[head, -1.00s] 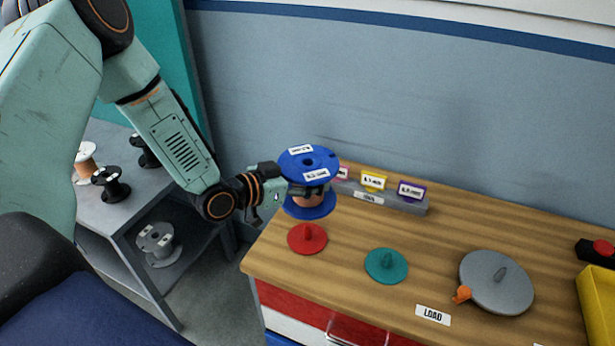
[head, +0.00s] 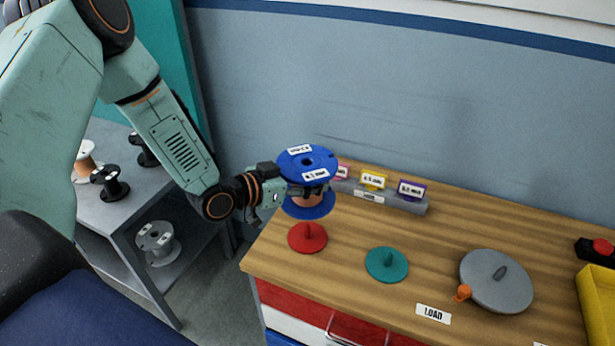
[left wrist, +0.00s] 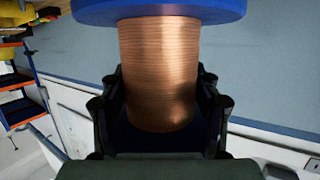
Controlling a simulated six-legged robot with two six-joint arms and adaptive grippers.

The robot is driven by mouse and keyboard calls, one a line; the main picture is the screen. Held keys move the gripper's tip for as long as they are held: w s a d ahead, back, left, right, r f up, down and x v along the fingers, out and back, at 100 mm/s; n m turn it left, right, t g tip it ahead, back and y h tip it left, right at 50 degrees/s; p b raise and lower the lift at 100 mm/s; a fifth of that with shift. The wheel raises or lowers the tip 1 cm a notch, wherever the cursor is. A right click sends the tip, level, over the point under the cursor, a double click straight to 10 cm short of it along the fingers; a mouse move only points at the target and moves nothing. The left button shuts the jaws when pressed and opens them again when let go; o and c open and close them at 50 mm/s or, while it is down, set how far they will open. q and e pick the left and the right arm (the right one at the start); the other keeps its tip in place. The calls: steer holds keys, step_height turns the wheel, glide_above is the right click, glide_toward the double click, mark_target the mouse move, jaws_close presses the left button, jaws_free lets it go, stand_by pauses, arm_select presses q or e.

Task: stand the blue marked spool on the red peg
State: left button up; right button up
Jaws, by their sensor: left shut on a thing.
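The blue spool (head: 306,157) has white labels on its top flange and copper wire around its middle. My left gripper (head: 305,190) is shut on the spool's wire-wound middle and holds it upright in the air. The left wrist view shows the copper winding (left wrist: 158,70) between the fingers. The red peg (head: 308,238) stands on a round red base on the wooden bench. In the head view the spool is just above and behind the peg, apart from it. My right gripper is in neither view.
A teal peg (head: 387,264) and a grey disc (head: 496,281) with an orange knob stand to the right on the bench (head: 350,295). A rack (head: 415,206) of small labelled blocks is behind. A grey shelf (head: 125,205) at left holds several spools.

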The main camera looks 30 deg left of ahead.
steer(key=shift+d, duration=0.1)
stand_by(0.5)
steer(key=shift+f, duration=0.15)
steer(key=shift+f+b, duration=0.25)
steer(key=shift+b, duration=0.2)
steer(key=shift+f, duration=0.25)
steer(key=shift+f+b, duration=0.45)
steer(key=shift+b, duration=0.2)
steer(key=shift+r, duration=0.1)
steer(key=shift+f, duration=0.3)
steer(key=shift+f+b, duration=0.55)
steer(key=shift+b, duration=0.2)
